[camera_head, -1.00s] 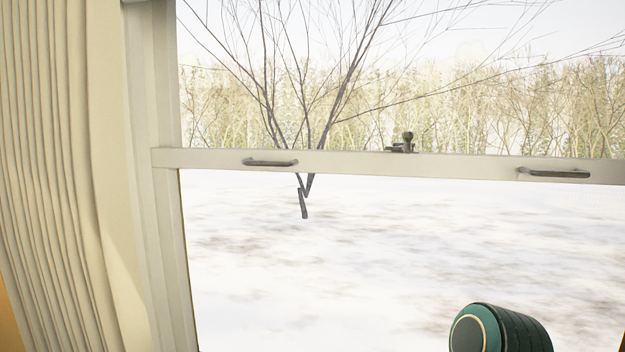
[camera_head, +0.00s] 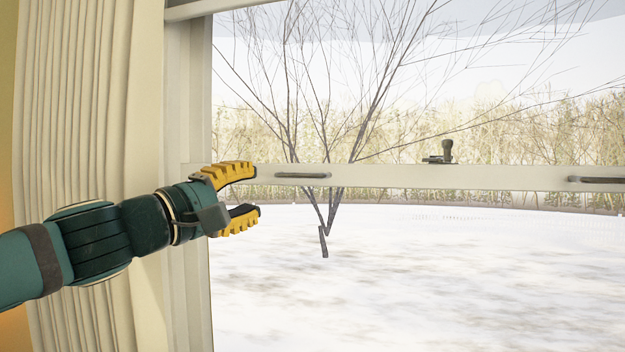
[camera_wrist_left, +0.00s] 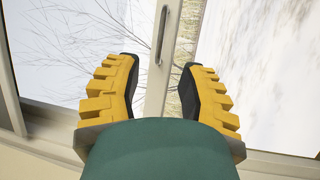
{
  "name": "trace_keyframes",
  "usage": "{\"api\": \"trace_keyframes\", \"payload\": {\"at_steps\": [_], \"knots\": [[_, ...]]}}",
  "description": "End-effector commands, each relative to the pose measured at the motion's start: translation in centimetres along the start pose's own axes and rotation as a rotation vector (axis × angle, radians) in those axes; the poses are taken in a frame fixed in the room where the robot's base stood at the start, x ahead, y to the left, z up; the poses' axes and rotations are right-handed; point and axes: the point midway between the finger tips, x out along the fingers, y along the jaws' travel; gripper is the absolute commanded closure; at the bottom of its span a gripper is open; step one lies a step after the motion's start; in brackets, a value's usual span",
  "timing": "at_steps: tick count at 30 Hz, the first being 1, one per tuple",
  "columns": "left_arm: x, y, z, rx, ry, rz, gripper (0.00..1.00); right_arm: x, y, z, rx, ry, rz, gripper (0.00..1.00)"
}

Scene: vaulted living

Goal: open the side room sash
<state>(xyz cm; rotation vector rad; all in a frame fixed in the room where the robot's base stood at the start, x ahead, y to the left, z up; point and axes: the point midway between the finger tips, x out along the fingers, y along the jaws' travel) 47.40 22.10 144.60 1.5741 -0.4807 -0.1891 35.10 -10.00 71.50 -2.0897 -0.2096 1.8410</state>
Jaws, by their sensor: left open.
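The sash's pale rail (camera_head: 400,177) runs across the window in the head view. It carries a dark left handle (camera_head: 303,175), a dark right handle (camera_head: 598,180) and a latch (camera_head: 441,153) on top. My left gripper (camera_head: 252,192) is open and empty, its yellow fingers pointing right, just left of the left handle. In the left wrist view the open left gripper (camera_wrist_left: 160,75) has the rail (camera_wrist_left: 157,95) and the left handle (camera_wrist_left: 161,35) showing between and beyond its fingers. I see no contact with the handle. My right gripper is not in view.
A pleated cream curtain (camera_head: 90,130) hangs left of the window, behind my left arm. The window's left frame post (camera_head: 190,280) stands beside it. Snow and bare trees show through the glass. The space right of my gripper, before the window, looks clear.

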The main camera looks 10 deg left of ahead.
Motion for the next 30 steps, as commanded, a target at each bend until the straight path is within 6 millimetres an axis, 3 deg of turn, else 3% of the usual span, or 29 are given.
{"api": "trace_keyframes", "payload": {"at_steps": [12, 18, 24, 30], "knots": [[8.1, -0.2, 0.1, -0.002, -0.003, -0.005, 0.6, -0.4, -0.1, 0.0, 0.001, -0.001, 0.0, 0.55], [11.1, -0.1, 0.0, 0.0, -0.001, -0.004, 0.6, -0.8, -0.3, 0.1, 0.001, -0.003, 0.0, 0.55], [12.6, -0.2, 0.1, -0.001, -0.001, -0.004, 0.6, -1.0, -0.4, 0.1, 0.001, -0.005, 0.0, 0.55], [12.8, -0.2, 0.1, 0.0, -0.001, -0.004, 0.6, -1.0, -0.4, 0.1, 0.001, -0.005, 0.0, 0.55]]}}
